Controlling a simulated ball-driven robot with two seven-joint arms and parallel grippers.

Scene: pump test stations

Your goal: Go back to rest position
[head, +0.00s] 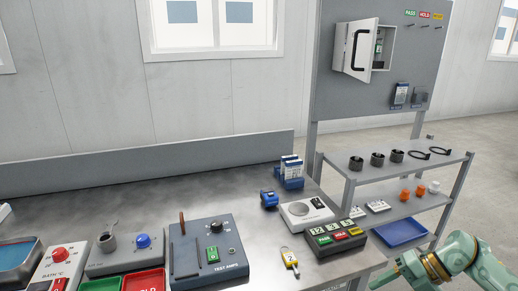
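My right arm comes in at the lower right corner, mint green with a brass-coloured joint, beside the front right corner of the grey bench (155,204). Its lower end is cut off by the bottom edge, and no gripper fingers can be made out there. My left arm and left gripper are out of view. Whether either gripper holds anything cannot be seen.
A shelf rack (400,172) and panel with an open cabinet (362,48) stand right.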

